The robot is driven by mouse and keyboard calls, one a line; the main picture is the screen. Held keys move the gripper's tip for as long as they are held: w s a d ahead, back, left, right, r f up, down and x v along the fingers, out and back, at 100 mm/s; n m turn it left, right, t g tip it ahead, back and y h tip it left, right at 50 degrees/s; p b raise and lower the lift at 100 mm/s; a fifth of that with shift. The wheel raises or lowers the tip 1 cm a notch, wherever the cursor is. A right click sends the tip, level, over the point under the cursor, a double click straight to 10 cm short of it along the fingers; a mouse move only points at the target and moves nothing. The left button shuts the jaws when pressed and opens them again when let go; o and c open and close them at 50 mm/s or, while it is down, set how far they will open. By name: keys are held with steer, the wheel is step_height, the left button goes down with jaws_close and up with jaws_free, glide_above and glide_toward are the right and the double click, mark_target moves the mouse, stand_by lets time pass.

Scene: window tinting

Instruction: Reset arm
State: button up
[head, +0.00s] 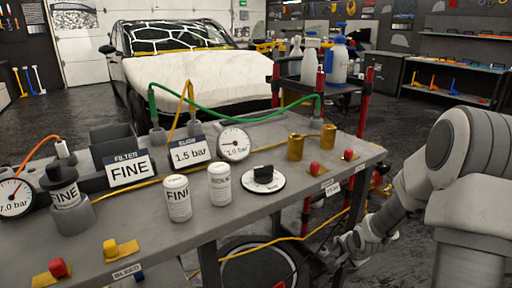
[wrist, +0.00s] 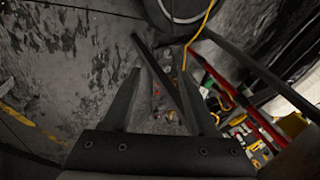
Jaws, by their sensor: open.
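My arm (head: 405,195) comes in from the right side of the head view and reaches down past the right end of the workbench. My gripper (head: 338,250) hangs low beside the bench legs, below the bench top. In the wrist view my gripper (wrist: 160,72) has its two dark fingers apart, with nothing held between them. The floor and a dark bar show beyond the fingers.
The grey workbench (head: 250,155) holds two cans, gauges, hoses, brass cups and red knobs. A yellow hose (head: 290,239) runs below it near my gripper. A red-post cart (head: 367,98) with bottles stands behind. A white-hooded car (head: 200,80) is farther back.

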steer(key=s+a+r+n, duration=0.1)
steer(key=s+r+n, duration=0.15)
steer(key=r, duration=0.35)
steer(key=s+a+r+n+h, duration=0.1)
steer(key=s+a+r+n, duration=0.1)
steer(key=s+r, duration=0.3)
steer(key=s+a+r+n, duration=0.1)
steer(key=s+r+n, duration=0.1)
steer(key=r, duration=0.6)
steer(key=s+a+r+n+y, duration=0.1)
steer(key=s+a+r+n, duration=0.25)
steer(key=s, duration=0.45)
steer(key=s+a+r+n, duration=0.2)
steer(key=s+a+r, duration=0.15)
steer(key=s, duration=0.55)
step_height(320, 180, up, 25)
steer(key=p, duration=2.4)
steer(key=shift+s+f+n+g, duration=0.15)
steer(key=shift+s+n+g, duration=0.05)
steer(key=shift+n+g, duration=0.1)
steer(key=shift+f, duration=0.1)
steer(key=shift+c, duration=0.6)
steer(key=shift+a, duration=0.15)
